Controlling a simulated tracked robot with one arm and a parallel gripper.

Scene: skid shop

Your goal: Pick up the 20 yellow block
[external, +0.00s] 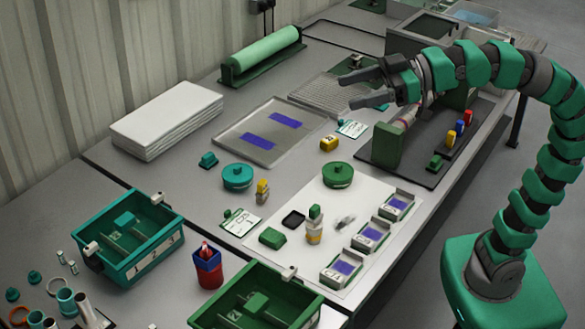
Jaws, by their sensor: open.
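A small yellow block (329,143) with a dark mark on its face lies on the grey bench, right of the metal tray's near corner. The mark is too small to read, so I cannot tell whether it says 20. My gripper (350,92) is open and empty, held in the air with its fingers pointing left. In the picture it appears above the block and slightly to its right, apart from it. A yellow and grey piece (262,190) stands beside the teal round container. A yellow piece (459,127) stands on the dark board at the right.
A metal tray (232,145) with blue patches lies behind the block. A green round container (338,175) is in front of it, and a white and green card (352,128) is close to its right. A green stand (387,147) rises further right.

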